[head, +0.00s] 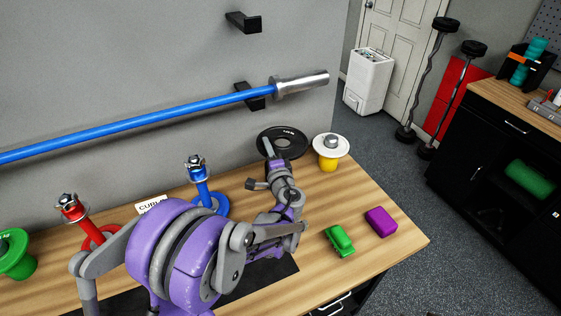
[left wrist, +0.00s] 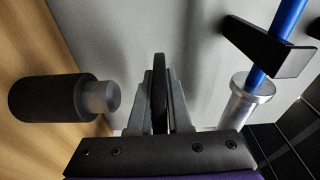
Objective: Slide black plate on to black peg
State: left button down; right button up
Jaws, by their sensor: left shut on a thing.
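My left gripper (head: 268,150) is shut on the rim of the black plate (head: 283,142), which is held at the back of the bench near the wall. In the left wrist view, the plate (left wrist: 160,93) shows edge-on between the two fingers. That view is turned sideways, with the bench at its left. The black peg (left wrist: 50,98), with a grey metal tip, stands on the bench there. The plate is apart from the peg and higher than its tip. In the head view I cannot clearly make out the peg near my arm. My right gripper is not in view.
A yellow peg with a white plate (head: 331,147) stands just right of the black plate. Blue (head: 199,178), red (head: 70,208) and green (head: 14,255) pegs stand leftward. A blue bar (head: 150,121) hangs above.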

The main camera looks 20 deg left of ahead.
pick_arm(q)
jog(key=shift+w+a+r+n+g+y, duration=0.1)
jog(key=shift+a+r+n+g+y, duration=0.2)
jog(key=shift+a+r, duration=0.5)
notch_tip(320, 180, down, 7)
jog(key=b, duration=0.2)
jog(key=shift+a+r, duration=0.15)
jog(key=shift+a, duration=0.2)
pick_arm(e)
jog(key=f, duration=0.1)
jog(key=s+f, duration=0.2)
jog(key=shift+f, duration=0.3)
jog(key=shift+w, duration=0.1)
pick_arm(q)
jog(key=shift+f+b, duration=0.4)
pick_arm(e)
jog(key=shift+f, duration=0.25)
pick_arm(q)
jog(key=shift+f+b, duration=0.95)
jog(key=shift+f, duration=0.75)
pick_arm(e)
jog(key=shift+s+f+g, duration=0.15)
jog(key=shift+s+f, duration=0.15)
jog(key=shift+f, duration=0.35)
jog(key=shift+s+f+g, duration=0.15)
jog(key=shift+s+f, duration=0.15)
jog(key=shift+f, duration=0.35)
